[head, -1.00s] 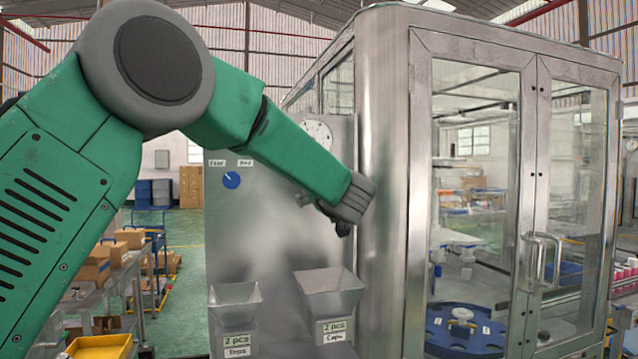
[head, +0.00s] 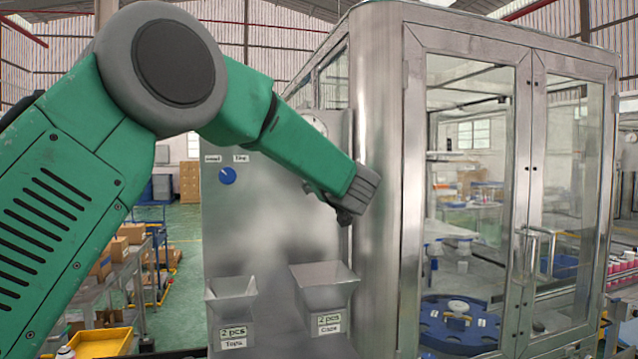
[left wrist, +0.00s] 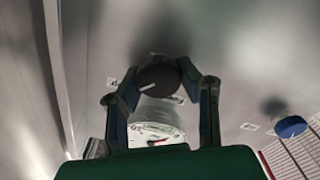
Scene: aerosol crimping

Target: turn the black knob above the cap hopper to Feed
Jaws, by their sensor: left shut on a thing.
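The black knob (left wrist: 158,79) sits on the grey metal panel between the fingers of my left gripper (left wrist: 160,78) in the left wrist view. The fingers are shut on it from both sides. Another label (left wrist: 112,82) lies to the knob's left. In the head view my left gripper (head: 343,211) is at the panel's right edge and hides the knob. The cap hopper (head: 325,290), labelled Caps, is below it. My right gripper is not in view.
A blue knob (head: 227,176) is left of my forearm on the panel (head: 262,235). The tops hopper (head: 231,295) is beside the cap hopper. A round gauge (left wrist: 154,135) is close to the fingers. The glass-doored cabinet (head: 412,180) stands on the right.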

